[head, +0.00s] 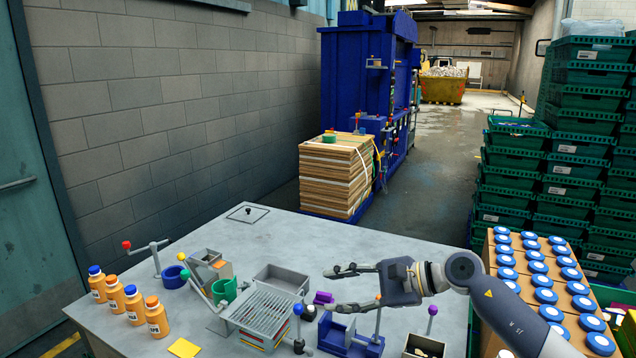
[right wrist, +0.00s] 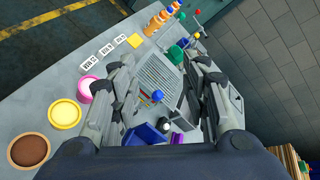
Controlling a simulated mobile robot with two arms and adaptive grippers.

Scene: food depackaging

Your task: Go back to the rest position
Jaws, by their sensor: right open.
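My right gripper (head: 335,289) is open and empty. In the head view it reaches in from the right and hangs above the grey table (head: 290,232), with its fingers pointing left. In the right wrist view its two fingers (right wrist: 160,85) are spread wide, with the grey slotted rack (right wrist: 158,78) seen below between them. A purple piece (head: 323,297) and a blue holder (head: 346,338) lie on the table near the gripper. My left gripper is in neither view.
Several orange bottles (head: 134,304) stand at the table's left. Boxes of blue-lidded jars (head: 545,295) and stacked green crates (head: 510,165) are at the right. The table's back is mostly clear.

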